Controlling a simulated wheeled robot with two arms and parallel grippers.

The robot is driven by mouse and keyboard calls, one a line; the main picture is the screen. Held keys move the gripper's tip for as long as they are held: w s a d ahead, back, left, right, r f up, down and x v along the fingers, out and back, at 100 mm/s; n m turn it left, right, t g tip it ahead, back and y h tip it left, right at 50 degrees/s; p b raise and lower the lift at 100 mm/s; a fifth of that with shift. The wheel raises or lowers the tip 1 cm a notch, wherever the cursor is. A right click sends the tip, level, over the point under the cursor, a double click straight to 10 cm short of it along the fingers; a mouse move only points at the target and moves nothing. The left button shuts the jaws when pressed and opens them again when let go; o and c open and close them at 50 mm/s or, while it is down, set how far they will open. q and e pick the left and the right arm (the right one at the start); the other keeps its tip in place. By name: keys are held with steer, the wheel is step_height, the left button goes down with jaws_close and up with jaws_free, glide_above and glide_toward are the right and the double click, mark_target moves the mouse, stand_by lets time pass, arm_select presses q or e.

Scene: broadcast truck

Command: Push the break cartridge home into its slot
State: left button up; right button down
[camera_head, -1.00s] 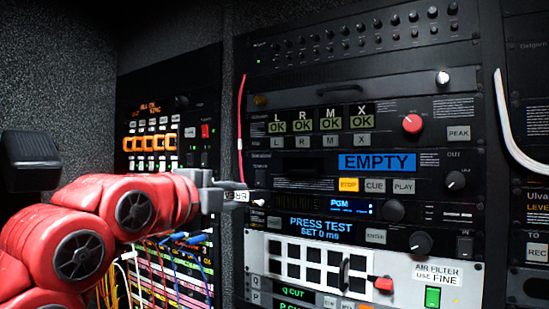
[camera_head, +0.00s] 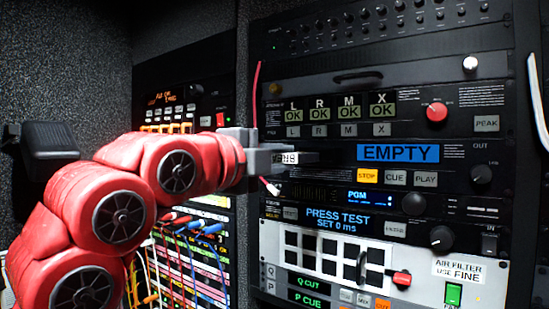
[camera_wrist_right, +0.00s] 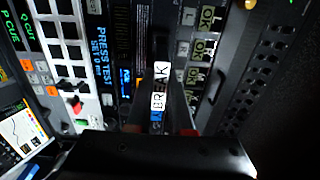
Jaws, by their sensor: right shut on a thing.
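The break cartridge (camera_head: 287,158) is a dark block with a white label, and its free end overlaps the dark slot area left of the blue EMPTY display (camera_head: 398,153). I cannot tell whether its tip is inside the slot. My right gripper (camera_head: 270,160) is shut on its near end, left of the rack front. In the right wrist view the cartridge's label (camera_wrist_right: 160,85) reads BREAK, between the dark fingers (camera_wrist_right: 165,115), and it points at the rack panel. The slot mouth is hidden behind the cartridge there. My left gripper is not in view.
STOP (camera_head: 367,176), CUE and PLAY buttons lie right of the slot. A PGM panel (camera_head: 358,196) is just below. A red knob (camera_head: 437,112) and a handle (camera_head: 358,77) stick out above. Patch cables (camera_head: 190,225) hang below my arm.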

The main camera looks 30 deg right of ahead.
mark_target(304, 157)
steer(key=shift+x, duration=1.85)
steer(key=shift+p+x, duration=0.6)
steer(key=shift+x, duration=1.55)
steer(key=c, duration=0.7)
jaws_free()
steer(key=shift+c, duration=0.2)
steer(key=shift+a, duration=0.1)
steer(key=b+v, duration=0.2)
steer(key=v, duration=0.1)
steer(key=b+v, duration=0.1)
steer(key=v, duration=0.1)
steer(key=shift+a+f, duration=0.15)
steer(key=shift+f, duration=0.15)
steer(key=v, duration=1.2)
steer(key=shift+r+p, duration=0.3)
